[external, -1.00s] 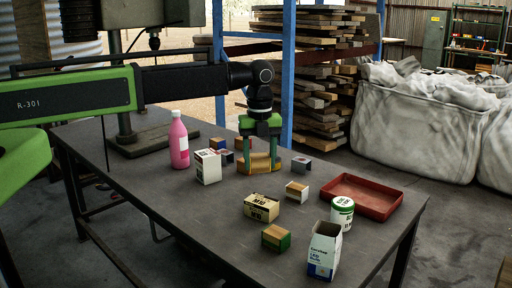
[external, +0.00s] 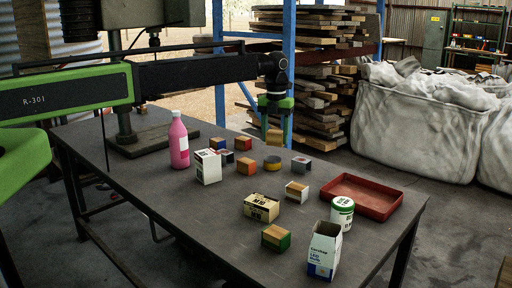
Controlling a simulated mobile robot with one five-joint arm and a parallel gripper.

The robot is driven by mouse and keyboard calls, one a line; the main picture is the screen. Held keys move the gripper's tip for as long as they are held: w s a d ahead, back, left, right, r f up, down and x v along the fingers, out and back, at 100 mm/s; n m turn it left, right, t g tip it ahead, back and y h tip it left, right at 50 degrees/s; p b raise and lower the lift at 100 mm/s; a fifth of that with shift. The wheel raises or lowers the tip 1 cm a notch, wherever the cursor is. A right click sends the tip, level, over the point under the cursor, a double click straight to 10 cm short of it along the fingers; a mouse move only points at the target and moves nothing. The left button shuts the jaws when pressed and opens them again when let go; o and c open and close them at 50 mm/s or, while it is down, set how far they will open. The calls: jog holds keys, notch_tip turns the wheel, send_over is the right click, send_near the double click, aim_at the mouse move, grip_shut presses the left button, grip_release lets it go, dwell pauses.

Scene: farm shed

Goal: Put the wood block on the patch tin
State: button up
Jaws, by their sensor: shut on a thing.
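My gripper (external: 275,122) is shut on a small tan wood block (external: 275,137) and holds it in the air above the far part of the table. A low round yellow tin with a dark top (external: 272,164), which looks like the patch tin, stands on the table below the block. There is a gap between block and tin in the picture; I cannot tell how exactly they line up. The tin's top looks bare.
An orange-faced block (external: 246,166) stands just left of the tin, and a grey block (external: 301,163) to its right. A white box (external: 207,167) and pink bottle (external: 179,141) stand further left. A red tray (external: 361,197) lies to the right.

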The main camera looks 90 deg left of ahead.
jog(key=b, duration=0.3)
send_over(272, 160)
notch_tip(272, 160, down, 4)
jog(key=shift+d+f, duration=0.1)
jog(key=shift+a, duration=0.35)
notch_tip(272, 160, down, 4)
jog(key=b, duration=0.4)
jog(key=shift+f, duration=0.1)
jog(key=shift+r, duration=0.2)
jog(key=shift+f, duration=0.1)
jog(key=o, duration=1.4)
notch_tip(272, 160, up, 12)
jog(key=p, duration=1.2)
